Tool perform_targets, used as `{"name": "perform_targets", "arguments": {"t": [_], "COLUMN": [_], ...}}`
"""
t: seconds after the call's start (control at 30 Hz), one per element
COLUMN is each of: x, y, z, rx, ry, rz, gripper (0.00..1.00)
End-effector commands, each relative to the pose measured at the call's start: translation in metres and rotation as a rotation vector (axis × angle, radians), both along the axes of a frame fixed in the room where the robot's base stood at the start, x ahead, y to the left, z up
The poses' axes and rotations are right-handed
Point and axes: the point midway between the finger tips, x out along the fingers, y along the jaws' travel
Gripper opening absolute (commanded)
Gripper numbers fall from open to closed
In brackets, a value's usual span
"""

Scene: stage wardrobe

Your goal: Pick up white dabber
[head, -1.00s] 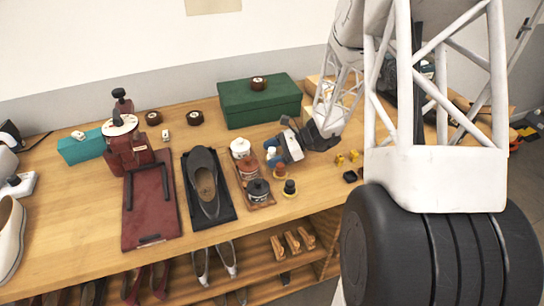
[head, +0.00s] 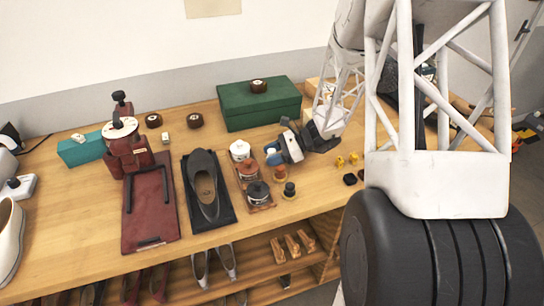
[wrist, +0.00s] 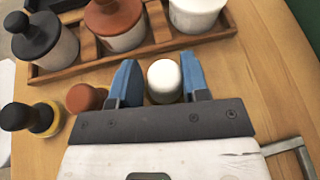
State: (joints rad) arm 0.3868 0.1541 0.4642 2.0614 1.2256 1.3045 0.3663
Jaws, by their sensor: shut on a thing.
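The white dabber (wrist: 164,77) shows its rounded white top between my gripper's two blue fingers in the wrist view. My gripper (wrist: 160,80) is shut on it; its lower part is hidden. In the head view my gripper (head: 273,156) is just right of the jar tray, with only a small bit of the dabber's white top showing. The brown dabber (wrist: 82,97) stands close beside the left finger. The black dabber (wrist: 40,118) stands farther left on a yellow ring, and also shows in the head view (head: 290,188).
A wooden tray (wrist: 70,70) holds a black-lidded jar (wrist: 55,45), a brown-lidded jar (wrist: 118,25) and a white jar (wrist: 195,12), close ahead of the fingers. A dark shoe (head: 205,190) lies left of it. A green box (head: 258,103) stands behind. Small yellow and black pieces (head: 350,170) lie right.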

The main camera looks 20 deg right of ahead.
Motion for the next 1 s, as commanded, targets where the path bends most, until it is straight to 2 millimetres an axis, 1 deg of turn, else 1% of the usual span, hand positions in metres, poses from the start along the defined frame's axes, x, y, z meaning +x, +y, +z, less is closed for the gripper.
{"name": "perform_targets", "arguments": {"t": [0.17, 0.5, 0.7, 0.83, 1.0], "x": [0.000, 0.000, 0.000, 0.000, 0.000], "y": [0.000, 0.000, 0.000, 0.000, 0.000], "z": [0.017, 0.063, 0.085, 0.093, 0.095], "rx": [-0.001, -0.001, -0.001, 0.000, 0.000], "ry": [-0.003, -0.004, -0.003, -0.001, -0.001], "rz": [0.000, 0.001, 0.001, 0.000, 0.000], "gripper": [0.20, 0.20, 0.20, 0.20, 0.20]}}
